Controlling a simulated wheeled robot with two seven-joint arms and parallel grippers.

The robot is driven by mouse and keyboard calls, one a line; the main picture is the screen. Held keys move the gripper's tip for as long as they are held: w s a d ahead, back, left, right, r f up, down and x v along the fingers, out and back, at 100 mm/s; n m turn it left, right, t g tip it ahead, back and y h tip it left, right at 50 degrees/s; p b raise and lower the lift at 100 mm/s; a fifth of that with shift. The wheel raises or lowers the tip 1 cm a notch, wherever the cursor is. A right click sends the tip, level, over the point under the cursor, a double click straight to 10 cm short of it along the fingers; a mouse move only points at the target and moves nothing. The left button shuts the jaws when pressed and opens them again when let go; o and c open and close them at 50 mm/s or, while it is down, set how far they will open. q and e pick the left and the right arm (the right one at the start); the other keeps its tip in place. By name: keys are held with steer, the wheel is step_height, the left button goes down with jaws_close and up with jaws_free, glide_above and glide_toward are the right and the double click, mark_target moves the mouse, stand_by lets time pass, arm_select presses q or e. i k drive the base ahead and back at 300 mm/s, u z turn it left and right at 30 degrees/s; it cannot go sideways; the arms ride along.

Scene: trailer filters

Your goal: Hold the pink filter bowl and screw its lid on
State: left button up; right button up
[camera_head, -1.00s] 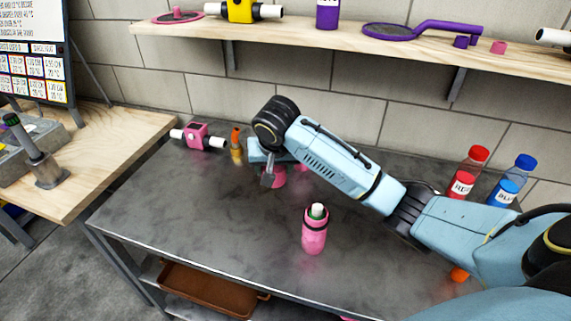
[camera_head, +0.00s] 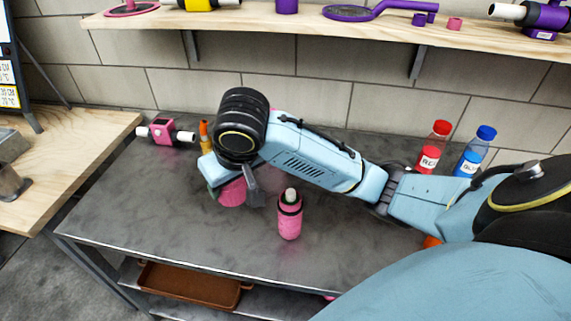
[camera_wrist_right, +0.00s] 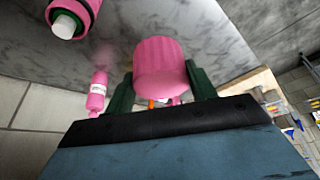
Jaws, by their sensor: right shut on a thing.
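The pink filter bowl (camera_head: 289,222) stands upright on the grey table, with a dark ring and a white-and-green filter top showing at its open mouth. It also shows at the upper left of the right wrist view (camera_wrist_right: 88,12). My right gripper (camera_head: 232,190) is left of the bowl and apart from it. It is shut on a pink ridged round piece, which looks like the lid (camera_head: 232,194). In the right wrist view the lid (camera_wrist_right: 160,60) sits between the two dark green fingers (camera_wrist_right: 160,82). My left gripper is not in view.
A pink housing with white pipe ends (camera_head: 167,132) and an orange-handled tool (camera_head: 204,136) are at the back left. Red (camera_head: 432,147) and blue (camera_head: 474,152) bottles stand at the back right. A wooden shelf (camera_head: 300,30) hangs above. The table front is clear.

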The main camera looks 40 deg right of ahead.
mark_target(290, 218)
steer(key=u, duration=0.25)
steer(key=k, duration=1.2)
steer(key=z, duration=1.75)
steer(key=i, duration=0.55)
steer(key=z, duration=0.05)
